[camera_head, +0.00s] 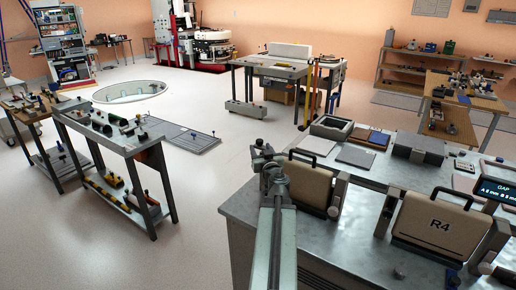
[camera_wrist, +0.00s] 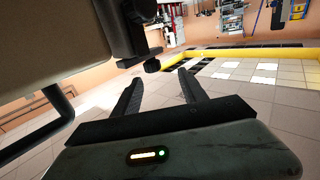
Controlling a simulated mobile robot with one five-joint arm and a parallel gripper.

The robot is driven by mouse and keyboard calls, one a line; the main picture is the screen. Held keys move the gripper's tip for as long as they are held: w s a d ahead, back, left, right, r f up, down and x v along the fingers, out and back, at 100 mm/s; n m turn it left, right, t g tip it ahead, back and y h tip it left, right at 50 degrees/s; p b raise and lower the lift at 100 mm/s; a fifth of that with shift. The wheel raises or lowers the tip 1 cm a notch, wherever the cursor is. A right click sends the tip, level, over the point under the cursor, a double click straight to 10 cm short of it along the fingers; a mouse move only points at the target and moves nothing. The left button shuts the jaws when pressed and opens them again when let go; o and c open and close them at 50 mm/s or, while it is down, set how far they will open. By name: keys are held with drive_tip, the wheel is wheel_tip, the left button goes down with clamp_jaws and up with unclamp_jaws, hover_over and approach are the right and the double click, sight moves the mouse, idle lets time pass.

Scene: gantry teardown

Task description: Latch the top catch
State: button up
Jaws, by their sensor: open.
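My gripper (camera_wrist: 160,76) is open, its two dark fingers apart in the wrist view. A dark catch-like part with a round knob (camera_wrist: 152,66) shows just beyond the fingertips, nearer the left finger. It sits at the edge of a beige case (camera_wrist: 45,45) that fills the upper left. I cannot tell whether the catch is latched. In the head view my gripper (camera_head: 266,160) is at the left edge of the left beige case (camera_head: 312,182), which stands upright with a black handle on top. The gripper hides the catch there.
A second beige case marked R4 (camera_head: 435,222) stands to the right on the metal bench (camera_head: 352,240). Grey and blue trays and a grey box (camera_head: 418,149) lie behind. A display (camera_head: 494,191) stands at the right edge.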

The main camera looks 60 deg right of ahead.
sight(260, 142)
drive_tip(key=x, duration=0.5)
drive_tip(key=s+d+x, duration=0.1)
drive_tip(key=x, duration=0.1)
drive_tip(key=shift+w+d, duration=0.25)
clamp_jaws()
drive_tip(key=shift+a, duration=0.1)
idle(1.1)
